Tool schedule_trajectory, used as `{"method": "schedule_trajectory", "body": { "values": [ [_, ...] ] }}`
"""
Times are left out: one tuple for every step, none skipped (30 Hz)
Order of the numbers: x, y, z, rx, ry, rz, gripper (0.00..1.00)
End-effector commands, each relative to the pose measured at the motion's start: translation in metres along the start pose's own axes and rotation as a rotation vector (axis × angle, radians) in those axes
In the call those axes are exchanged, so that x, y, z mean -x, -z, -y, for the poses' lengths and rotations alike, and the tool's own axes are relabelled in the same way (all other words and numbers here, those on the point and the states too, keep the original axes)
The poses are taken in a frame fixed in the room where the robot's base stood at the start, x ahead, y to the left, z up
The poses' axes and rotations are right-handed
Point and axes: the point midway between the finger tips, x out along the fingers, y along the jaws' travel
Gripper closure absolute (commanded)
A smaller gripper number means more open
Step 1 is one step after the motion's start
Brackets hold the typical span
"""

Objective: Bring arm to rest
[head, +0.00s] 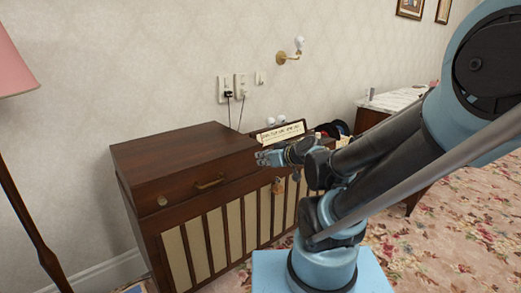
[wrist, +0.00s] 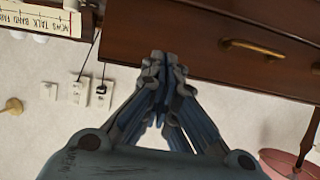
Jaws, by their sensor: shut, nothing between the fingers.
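My gripper (head: 270,158) is at the end of my folded blue and black arm, in front of the dark wooden cabinet (head: 183,148) near its right part in the head view. In the wrist view my gripper (wrist: 165,62) shows with its fingers together and nothing between them. I cannot tell the exact gap between the fingers and the cabinet.
A pink lamp (head: 12,62) stands at left. A marble-topped table (head: 395,99) is at right. Floral carpet (head: 450,225) is open at lower right.

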Motion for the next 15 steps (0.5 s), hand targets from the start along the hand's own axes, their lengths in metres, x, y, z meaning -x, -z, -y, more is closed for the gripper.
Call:
{"method": "schedule_trajectory", "body": {
  "values": [
    [0.002, -0.006, -0.001, -0.012, 0.002, 0.031, 1.0],
    [0.004, -0.011, -0.001, -0.024, 0.004, 0.058, 1.0],
    [0.007, -0.02, -0.002, -0.043, 0.004, 0.105, 1.0],
    [0.011, -0.028, -0.002, -0.061, 0.003, 0.148, 1.0],
    [0.015, -0.037, -0.003, -0.083, 0.0, 0.195, 1.0],
    [0.022, -0.05, -0.005, -0.116, -0.012, 0.265, 1.0],
    [0.029, -0.06, -0.007, -0.144, -0.024, 0.321, 1.0],
    [0.037, -0.07, -0.009, -0.173, -0.04, 0.378, 1.0],
    [0.048, -0.083, -0.012, -0.214, -0.069, 0.453, 1.0],
    [0.058, -0.093, -0.015, -0.243, -0.094, 0.507, 1.0],
    [0.068, -0.101, -0.018, -0.274, -0.121, 0.558, 1.0],
    [0.081, -0.112, -0.021, -0.314, -0.161, 0.624, 1.0],
    [0.092, -0.119, -0.024, -0.343, -0.193, 0.669, 1.0],
    [0.102, -0.126, -0.026, -0.369, -0.225, 0.71, 1.0],
    [0.115, -0.133, -0.029, -0.403, -0.266, 0.758, 1.0]
  ]
}}
